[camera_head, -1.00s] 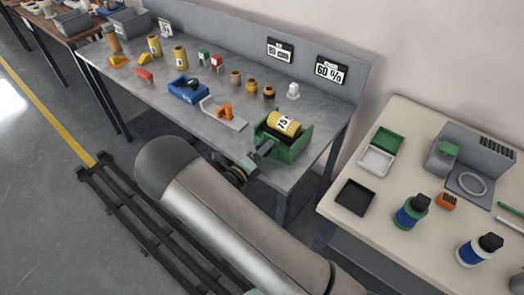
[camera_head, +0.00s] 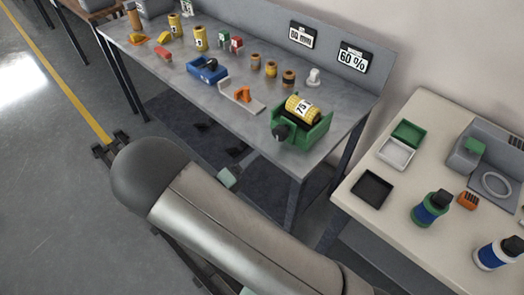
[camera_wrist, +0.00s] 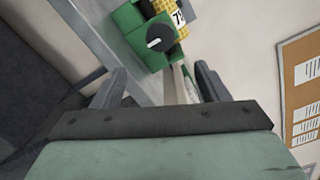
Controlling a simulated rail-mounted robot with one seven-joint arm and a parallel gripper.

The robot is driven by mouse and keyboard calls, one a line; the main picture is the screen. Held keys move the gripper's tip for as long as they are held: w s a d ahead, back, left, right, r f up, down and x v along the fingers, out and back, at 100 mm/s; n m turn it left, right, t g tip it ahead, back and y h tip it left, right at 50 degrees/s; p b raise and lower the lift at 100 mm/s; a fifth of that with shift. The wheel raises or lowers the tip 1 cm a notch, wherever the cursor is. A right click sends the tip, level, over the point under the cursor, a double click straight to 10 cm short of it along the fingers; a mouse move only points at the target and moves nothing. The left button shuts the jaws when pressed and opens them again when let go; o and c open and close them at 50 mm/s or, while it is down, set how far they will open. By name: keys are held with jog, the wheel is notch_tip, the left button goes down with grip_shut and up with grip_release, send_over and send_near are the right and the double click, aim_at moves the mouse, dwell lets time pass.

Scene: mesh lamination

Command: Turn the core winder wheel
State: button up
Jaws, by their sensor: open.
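The core winder (camera_head: 305,138) is a green cradle holding a yellow roll (camera_head: 298,107) with a white number label, near the front right of the grey bench. Its wheel (camera_head: 281,132) is a dark round disc on the cradle's left side. In the wrist view the wheel (camera_wrist: 155,38) is black with a short white handle, at the top, beyond the fingers. My gripper (camera_wrist: 158,82) is open and empty, its two fingers spread apart, not touching the wheel. In the head view my arm hides most of it.
An orange-and-grey fixture (camera_head: 242,98) and a blue tray (camera_head: 207,70) stand left of the winder. Several rolls line the bench behind. A beige table (camera_head: 350,185) with small trays and bottles is at right. The floor is open at left.

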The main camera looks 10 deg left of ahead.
jog(key=v, duration=0.3)
jog(key=shift+s+a, duration=0.2)
jog(key=shift+s, duration=0.05)
dwell(0.4)
jog(key=s+d+r+m+g, duration=0.2)
jog(key=d+r+m+g, duration=0.2)
jog(key=d+m+g, duration=0.45)
jog(key=s+d+r+m+g, duration=0.1)
jog(key=d+r+m+g, duration=0.3)
jog(key=d+m, duration=0.65)
jog(key=s+d+r+m+y, duration=0.3)
jog(key=s+d+m+y, duration=0.1)
jog(key=m, duration=0.7)
jog(key=s+d+r+m+g+y, duration=0.1)
jog(key=s+d+r+m+y, duration=0.2)
jog(key=s+m+y, duration=0.3)
jog(key=s+m, duration=0.1)
jog(key=m, duration=0.4)
jog(key=shift+s+d+m+y, duration=0.3)
jog(key=shift+s+d+y, duration=0.05)
jog(key=shift+y, duration=0.05)
